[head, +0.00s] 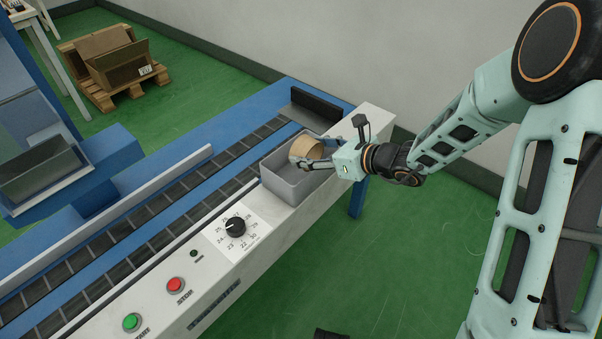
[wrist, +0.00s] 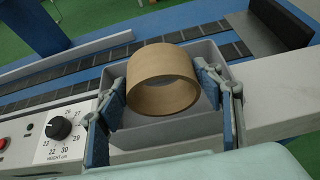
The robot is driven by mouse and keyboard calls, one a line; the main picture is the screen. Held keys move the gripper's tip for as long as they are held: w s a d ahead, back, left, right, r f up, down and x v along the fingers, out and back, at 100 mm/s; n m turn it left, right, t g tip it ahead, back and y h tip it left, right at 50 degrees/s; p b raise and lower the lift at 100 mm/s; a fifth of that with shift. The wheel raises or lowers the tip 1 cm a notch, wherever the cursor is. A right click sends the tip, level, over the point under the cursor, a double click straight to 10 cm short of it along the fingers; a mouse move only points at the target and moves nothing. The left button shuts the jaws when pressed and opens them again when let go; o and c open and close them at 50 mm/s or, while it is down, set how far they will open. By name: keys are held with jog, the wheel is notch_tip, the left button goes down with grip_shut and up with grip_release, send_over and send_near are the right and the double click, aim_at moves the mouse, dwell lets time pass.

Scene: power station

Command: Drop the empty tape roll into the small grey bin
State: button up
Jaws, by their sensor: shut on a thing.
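The empty tape roll (wrist: 163,62) is a tan cardboard ring. My gripper (wrist: 170,98) is shut on it, with one blue-padded finger on each side in the wrist view. The small grey bin (head: 287,190) stands on the white ledge beside the conveyor. In the head view the roll (head: 306,147) is over the bin's right part, held by my gripper (head: 312,150). In the wrist view the bin (wrist: 160,130) shows behind and below the roll. Part of the bin's inside is hidden by the roll and the fingers. I cannot tell the exact height of the roll above the bin's floor.
A white control panel with a black dial (head: 236,227), a red button (head: 175,285) and a green button (head: 131,322) lies left of the bin. The roller conveyor (head: 150,225) runs behind it. A pallet with cardboard boxes (head: 115,62) stands far back on green floor.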

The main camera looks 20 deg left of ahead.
jog(key=shift+f, duration=0.25)
jog(key=o, duration=1)
jog(key=shift+d, duration=0.1)
jog(key=v, duration=1.2)
